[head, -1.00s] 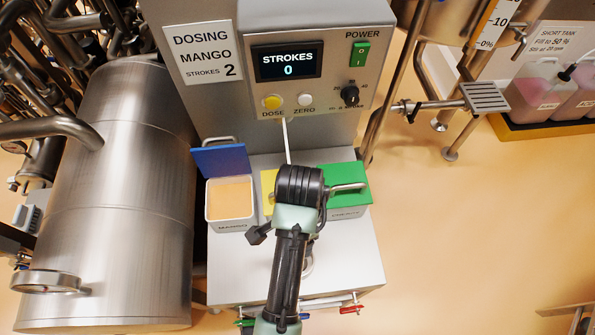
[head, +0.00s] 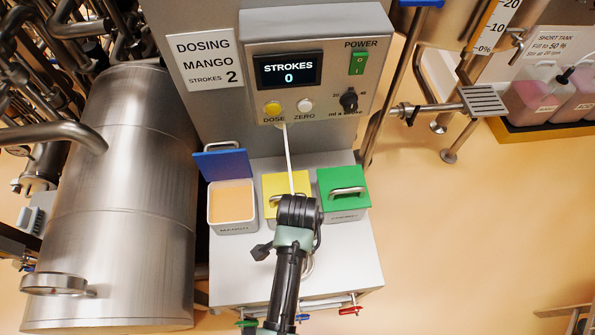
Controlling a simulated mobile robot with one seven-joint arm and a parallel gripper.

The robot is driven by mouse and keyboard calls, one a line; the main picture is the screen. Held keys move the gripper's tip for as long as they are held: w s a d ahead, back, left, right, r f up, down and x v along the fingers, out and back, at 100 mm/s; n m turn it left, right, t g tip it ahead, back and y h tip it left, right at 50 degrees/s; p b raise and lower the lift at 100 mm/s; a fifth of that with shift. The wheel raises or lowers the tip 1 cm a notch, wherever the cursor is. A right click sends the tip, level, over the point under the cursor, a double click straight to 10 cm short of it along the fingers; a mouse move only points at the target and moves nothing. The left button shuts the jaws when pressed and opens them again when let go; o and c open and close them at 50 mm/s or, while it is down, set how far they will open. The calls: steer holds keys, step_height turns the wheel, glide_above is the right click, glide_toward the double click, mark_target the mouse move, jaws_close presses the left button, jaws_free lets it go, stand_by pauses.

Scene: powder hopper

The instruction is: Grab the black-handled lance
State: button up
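My arm reaches up from the bottom of the head view, and my gripper (head: 298,210) is over the front of the yellow-lidded bin. Its fingers are hidden behind the black wrist, so I cannot see whether it is open or what is between them. A thin white tube (head: 288,150) runs down from under the dosing panel and passes behind my gripper. A pale curved piece of tube (head: 308,266) shows just right of my arm. I cannot clearly make out a black-handled lance; any handle near the tube's lower end is hidden by my arm.
The open mango bin (head: 231,203) with its blue lid (head: 221,165) is left; the yellow lid (head: 287,185) and green lid (head: 343,183) are shut. The dosing panel (head: 325,80) rises behind. A steel tank (head: 125,210) blocks the left.

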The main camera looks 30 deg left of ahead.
jaws_close()
steer(key=shift+w, duration=0.1)
stand_by(1.0)
